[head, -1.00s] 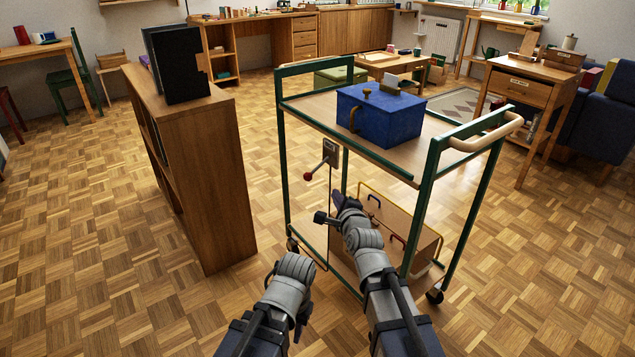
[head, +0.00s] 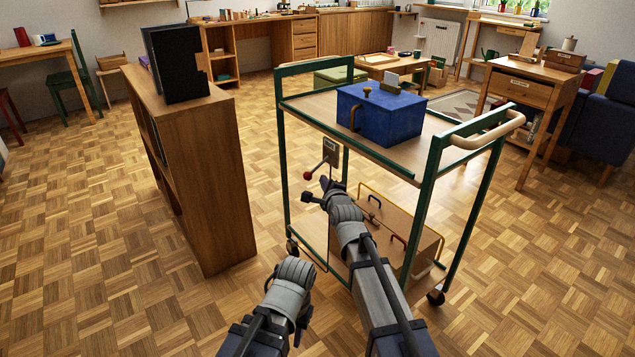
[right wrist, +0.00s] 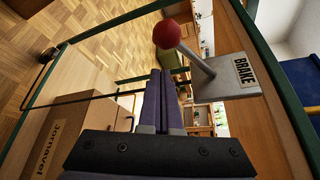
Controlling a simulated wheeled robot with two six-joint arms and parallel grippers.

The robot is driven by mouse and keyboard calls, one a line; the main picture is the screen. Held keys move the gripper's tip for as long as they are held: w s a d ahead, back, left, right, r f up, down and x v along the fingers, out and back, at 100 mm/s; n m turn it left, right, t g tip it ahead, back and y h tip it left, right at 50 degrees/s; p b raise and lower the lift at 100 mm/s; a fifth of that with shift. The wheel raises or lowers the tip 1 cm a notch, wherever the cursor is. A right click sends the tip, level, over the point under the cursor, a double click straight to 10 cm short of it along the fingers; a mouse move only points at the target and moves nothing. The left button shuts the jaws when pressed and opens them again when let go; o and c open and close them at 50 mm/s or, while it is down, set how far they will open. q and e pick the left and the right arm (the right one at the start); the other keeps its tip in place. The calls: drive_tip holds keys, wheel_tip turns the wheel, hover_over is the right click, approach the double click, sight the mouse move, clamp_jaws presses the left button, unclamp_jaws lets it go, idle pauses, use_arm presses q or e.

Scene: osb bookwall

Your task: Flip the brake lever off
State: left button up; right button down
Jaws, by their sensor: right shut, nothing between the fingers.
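The brake lever (head: 318,166) is a thin grey rod with a red ball knob (head: 308,175), on a small plate (head: 330,151) at the trolley's near left side. In the head view it slants down to the left from the plate. The right wrist view shows the red knob (right wrist: 167,34) and the plate marked BRAKE (right wrist: 235,76). My right gripper (head: 325,182) is shut and empty, just right of and slightly below the knob. In the wrist view its fingertips (right wrist: 161,72) appear below the knob, apart from it. My left arm hangs low; its fingers are not clear.
A wooden bookcase (head: 213,180) stands to the left. Parquet floor (head: 130,270) is open at the front left.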

drive_tip(key=shift+s+a+r+p, duration=0.2)
drive_tip(key=shift+s+a+r, duration=0.15)
drive_tip(key=shift+a, duration=0.15)
drive_tip(key=shift+s+a+r+p, duration=0.2)
drive_tip(key=shift+s+a+r, duration=0.1)
drive_tip(key=shift+a, duration=0.2)
drive_tip(key=shift+s+a+r+m+p, duration=0.1)
drive_tip(key=shift+r+m+p, duration=0.2)
drive_tip(key=shift+p, duration=0.25)
